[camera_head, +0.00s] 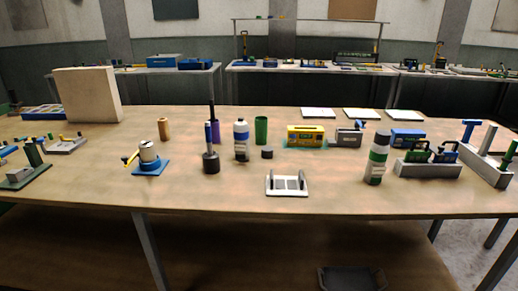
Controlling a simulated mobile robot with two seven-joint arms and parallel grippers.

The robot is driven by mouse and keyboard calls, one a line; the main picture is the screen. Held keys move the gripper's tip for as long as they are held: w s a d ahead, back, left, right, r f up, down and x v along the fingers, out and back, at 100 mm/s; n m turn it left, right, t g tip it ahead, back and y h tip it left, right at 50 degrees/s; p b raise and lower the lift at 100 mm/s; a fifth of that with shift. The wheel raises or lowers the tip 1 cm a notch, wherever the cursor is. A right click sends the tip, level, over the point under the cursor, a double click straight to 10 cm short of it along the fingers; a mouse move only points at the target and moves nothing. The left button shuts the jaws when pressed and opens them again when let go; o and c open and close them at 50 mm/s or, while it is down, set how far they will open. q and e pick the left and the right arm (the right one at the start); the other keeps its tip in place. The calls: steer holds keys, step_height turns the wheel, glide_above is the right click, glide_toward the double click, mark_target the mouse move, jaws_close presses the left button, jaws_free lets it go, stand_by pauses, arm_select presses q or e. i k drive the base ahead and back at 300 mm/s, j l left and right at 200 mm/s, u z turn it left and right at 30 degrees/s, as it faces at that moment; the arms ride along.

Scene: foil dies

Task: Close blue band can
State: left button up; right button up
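The white can with a blue band (241,146) stands upright near the middle of the table. Its top looks narrower and pale; the picture is too small to tell its opening. A small dark round piece (267,153), possibly a cap, sits on the table just right of the can, apart from it. A similar white can with a green band (377,158) stands farther right. Neither of my grippers is in view.
A dark holder with a tall rod (211,162) stands close left of the blue band can. A green cylinder (261,130) and yellow device (305,135) are behind right. A white stand (287,186) sits in front. The front left-middle table edge (220,212) is clear.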

mark_target(241, 130)
steer(key=i+l, duration=0.9)
steer(key=u, duration=1.35)
steer(key=i+l, duration=0.05)
